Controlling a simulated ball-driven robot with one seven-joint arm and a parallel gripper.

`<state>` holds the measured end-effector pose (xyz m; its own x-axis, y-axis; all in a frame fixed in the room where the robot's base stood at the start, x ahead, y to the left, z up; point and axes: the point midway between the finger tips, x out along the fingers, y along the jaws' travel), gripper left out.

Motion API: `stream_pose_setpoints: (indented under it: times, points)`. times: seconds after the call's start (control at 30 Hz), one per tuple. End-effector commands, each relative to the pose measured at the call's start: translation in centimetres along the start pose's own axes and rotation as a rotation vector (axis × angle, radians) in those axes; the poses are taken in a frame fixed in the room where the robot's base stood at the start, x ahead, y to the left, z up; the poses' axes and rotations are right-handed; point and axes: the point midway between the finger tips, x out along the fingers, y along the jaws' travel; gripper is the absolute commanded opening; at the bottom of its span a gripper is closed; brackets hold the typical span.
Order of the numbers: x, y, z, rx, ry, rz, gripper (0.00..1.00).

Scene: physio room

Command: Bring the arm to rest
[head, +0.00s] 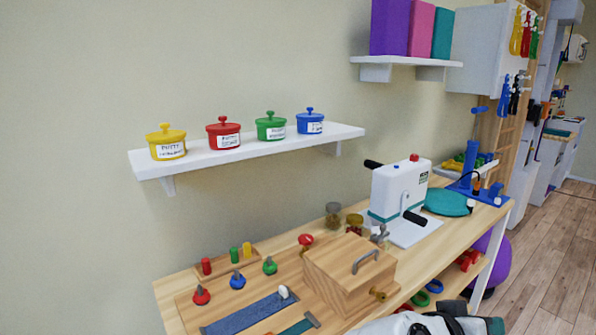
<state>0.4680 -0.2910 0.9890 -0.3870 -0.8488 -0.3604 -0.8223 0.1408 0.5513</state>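Part of my arm, white and grey with black pieces, shows at the bottom edge, right of the middle, in the head view. It is in front of the table (232,273) and low in the picture. Most of the arm is cut off by the frame. My gripper's fingers are not visible, so I cannot see whether they hold anything.
A wooden box (345,270) with a metal handle and a white crank machine (398,190) stand on the table. Coloured knobs and a blue strip (250,313) lie at left. A wall shelf (245,154) holds lidded pots. Floor (545,270) is open at right.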

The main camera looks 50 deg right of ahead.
Motion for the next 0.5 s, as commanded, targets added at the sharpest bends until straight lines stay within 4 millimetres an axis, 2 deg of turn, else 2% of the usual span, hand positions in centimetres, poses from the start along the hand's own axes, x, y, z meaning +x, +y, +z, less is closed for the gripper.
stream_pose_setpoints:
  times: [0.27, 0.5]
  points:
    - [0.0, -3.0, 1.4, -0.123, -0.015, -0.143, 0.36]
    - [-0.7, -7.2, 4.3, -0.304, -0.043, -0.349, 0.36]
